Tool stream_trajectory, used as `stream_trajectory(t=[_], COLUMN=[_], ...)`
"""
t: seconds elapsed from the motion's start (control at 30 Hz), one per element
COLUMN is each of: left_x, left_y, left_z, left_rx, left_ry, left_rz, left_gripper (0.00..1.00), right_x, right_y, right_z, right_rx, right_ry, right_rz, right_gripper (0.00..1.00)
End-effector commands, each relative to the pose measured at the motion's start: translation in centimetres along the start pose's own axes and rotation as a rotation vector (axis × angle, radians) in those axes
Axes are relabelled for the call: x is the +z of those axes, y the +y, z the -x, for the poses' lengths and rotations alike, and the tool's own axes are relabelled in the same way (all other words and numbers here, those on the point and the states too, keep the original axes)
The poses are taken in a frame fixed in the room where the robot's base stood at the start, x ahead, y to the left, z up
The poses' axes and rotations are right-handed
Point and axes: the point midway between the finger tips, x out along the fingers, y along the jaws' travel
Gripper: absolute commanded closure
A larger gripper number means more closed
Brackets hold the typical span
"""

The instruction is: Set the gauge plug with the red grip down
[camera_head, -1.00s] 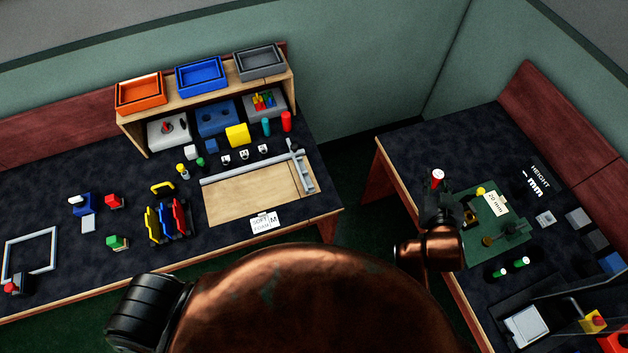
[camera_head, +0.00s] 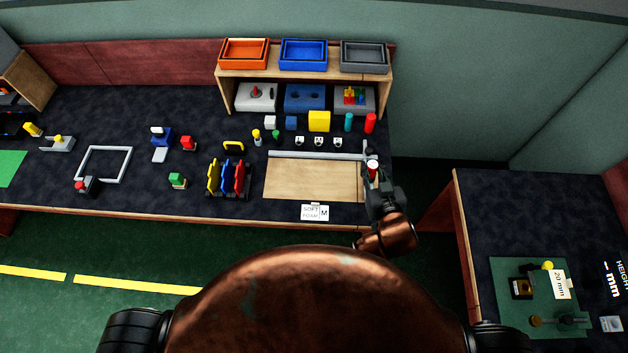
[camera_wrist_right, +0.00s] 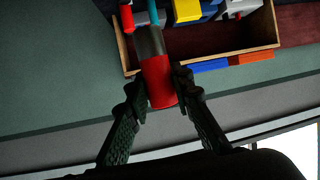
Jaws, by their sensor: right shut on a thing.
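My right gripper (camera_head: 374,182) is shut on the gauge plug with the red grip (camera_head: 373,168), at the right end of the long bench, beside the wooden board. In the right wrist view the two fingers of the gripper (camera_wrist_right: 159,86) close around the red grip (camera_wrist_right: 157,72). The plug's grey cylinder (camera_wrist_right: 150,41) points away from the hand toward the shelf. Whether the plug touches anything is hard to tell. My left gripper is not in view.
A wooden board (camera_head: 310,180) with a grey rail (camera_head: 315,155) lies left of the gripper. Red (camera_head: 370,123) and teal (camera_head: 348,122) cylinders stand behind, near the shelf (camera_head: 300,78). A second table with a green mat (camera_head: 508,270) stands at right, across a floor gap.

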Motion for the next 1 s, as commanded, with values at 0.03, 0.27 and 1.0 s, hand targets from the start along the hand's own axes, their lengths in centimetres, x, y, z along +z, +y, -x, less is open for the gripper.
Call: stream_trajectory(t=[0.03, 0.27, 1.0], left_x=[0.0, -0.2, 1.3], left_y=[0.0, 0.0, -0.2], left_z=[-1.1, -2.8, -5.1], left_rx=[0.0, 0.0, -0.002], left_ry=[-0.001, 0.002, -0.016], left_rz=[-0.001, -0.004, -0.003], left_gripper=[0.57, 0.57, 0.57], right_x=[2.2, 6.6, 9.9], right_y=[-2.3, -10.4, -10.8], right_z=[-0.8, -1.8, -15.0], right_rx=[-0.041, -0.187, -0.232], right_ry=[-0.003, 0.032, 0.048], right_rz=[0.007, 0.034, 0.043], right_gripper=[1.0, 1.0, 1.0])
